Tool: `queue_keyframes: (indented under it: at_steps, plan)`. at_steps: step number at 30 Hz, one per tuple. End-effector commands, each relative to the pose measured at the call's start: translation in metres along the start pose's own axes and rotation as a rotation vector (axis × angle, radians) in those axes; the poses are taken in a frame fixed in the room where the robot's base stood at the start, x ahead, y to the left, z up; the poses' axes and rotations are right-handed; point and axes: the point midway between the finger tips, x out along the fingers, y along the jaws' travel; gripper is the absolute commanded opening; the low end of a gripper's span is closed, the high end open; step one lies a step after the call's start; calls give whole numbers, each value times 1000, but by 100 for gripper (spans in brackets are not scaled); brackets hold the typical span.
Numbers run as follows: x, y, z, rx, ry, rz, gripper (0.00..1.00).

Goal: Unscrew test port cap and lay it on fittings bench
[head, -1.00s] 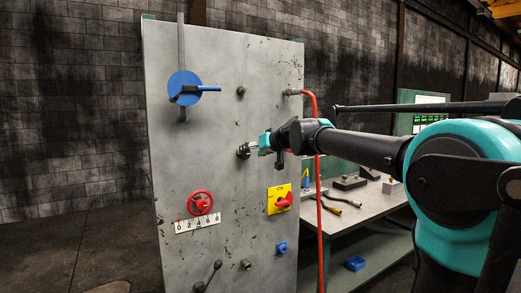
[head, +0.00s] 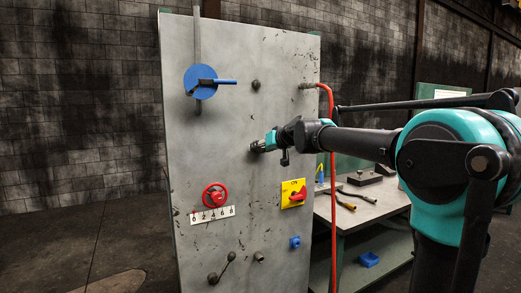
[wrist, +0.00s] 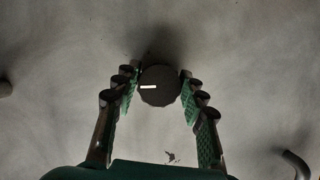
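The test port cap (wrist: 158,86) is a dark round knob with a short white mark on its face. It sits on the panel and shows between my fingertips in the wrist view. My gripper (head: 256,147) is at the panel face in the head view, covering the cap there. In the wrist view the two fingers of my gripper (wrist: 160,82) lie on either side of the cap, very close to its edges. I cannot tell whether they press on it. The fittings bench (head: 356,212) stands right of the panel, behind the red hose.
The grey panel (head: 232,170) carries a blue-handled valve (head: 201,81), a red handwheel (head: 215,195), a yellow plate with a red switch (head: 293,193) and a lever (head: 221,268). A red hose (head: 333,200) hangs at its right edge. Tools (head: 352,197) lie on the bench.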

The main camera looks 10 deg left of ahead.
Motion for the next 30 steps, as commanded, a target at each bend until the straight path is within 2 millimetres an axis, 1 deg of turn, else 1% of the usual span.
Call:
queue_keyframes:
  at_steps: [1,5,6,11,12,14,21,30]
  plan:
    - [0,0,0,0,0,0,30]
    - [0,0,0,0,0,0,14]
    - [0,0,0,0,0,0,37]
    - [0,0,0,0,0,0,17]
    - [0,0,0,0,0,0,15]
    - [0,0,0,-13,0,5,15]
    - [0,0,0,-168,0,68,15]
    - [0,0,0,-184,0,76,15]
